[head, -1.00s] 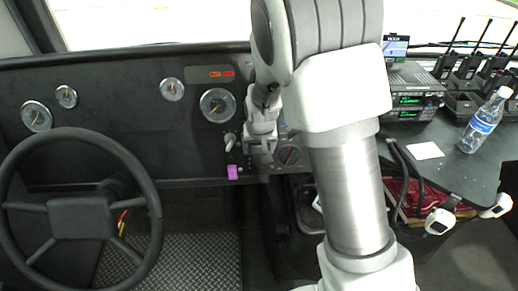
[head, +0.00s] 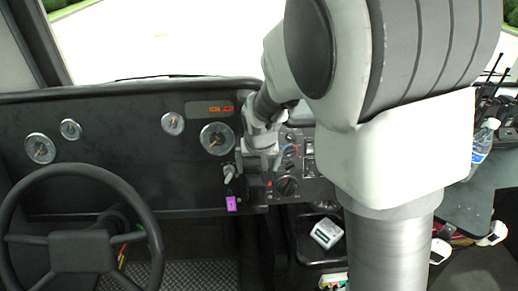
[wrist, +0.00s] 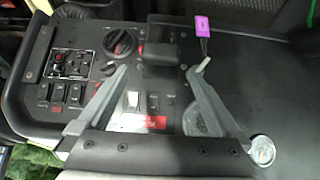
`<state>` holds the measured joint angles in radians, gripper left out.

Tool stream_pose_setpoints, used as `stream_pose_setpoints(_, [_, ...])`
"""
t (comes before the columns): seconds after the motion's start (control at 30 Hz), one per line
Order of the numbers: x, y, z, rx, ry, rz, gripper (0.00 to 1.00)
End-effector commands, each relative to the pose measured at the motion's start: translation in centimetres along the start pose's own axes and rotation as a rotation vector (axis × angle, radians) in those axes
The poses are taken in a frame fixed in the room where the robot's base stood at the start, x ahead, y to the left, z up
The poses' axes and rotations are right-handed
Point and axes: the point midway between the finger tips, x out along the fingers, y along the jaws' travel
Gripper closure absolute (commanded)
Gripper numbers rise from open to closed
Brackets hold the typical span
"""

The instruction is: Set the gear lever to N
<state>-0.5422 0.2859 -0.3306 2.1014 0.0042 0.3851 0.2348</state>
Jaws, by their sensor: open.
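A black block-shaped handle (wrist: 160,54), which looks like the gear lever, stands on the dark dash panel in the wrist view. It lies between a round knob and the purple-tagged key. My gripper (wrist: 157,68) is open, its two grey fingers spread, with the tips just short of the handle and to either side of it. I cannot tell whether they touch anything. In the head view my gripper (head: 260,162) is at the dash right of the large gauge and hides most of the handle. I cannot read any gear letters.
A key switch with a purple tag (wrist: 203,25) is close to the right finger. A round knob (wrist: 123,42) is close to the left finger. A white switch (wrist: 133,101) and red label lie under the gripper. The steering wheel (head: 150,225) is at left.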

Motion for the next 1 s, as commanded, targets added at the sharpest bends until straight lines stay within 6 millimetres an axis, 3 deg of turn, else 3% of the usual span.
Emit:
stream_pose_setpoints(0.03, [-1.6, -0.1, -0.2, -0.002, 0.004, -0.003, 0.0])
stream_pose_setpoints(0.1, [-3.1, -0.1, -0.2, -0.001, 0.003, -0.002, 0.0])
stream_pose_setpoints(0.3, [-5.9, 0.0, -0.1, 0.0, 0.002, -0.002, 0.0])
stream_pose_setpoints(0.83, [-7.0, 0.1, 0.0, 0.001, 0.001, -0.001, 0.0])
stream_pose_setpoints(1.0, [-9.9, 1.3, 0.1, 0.017, 0.002, -0.017, 0.0])
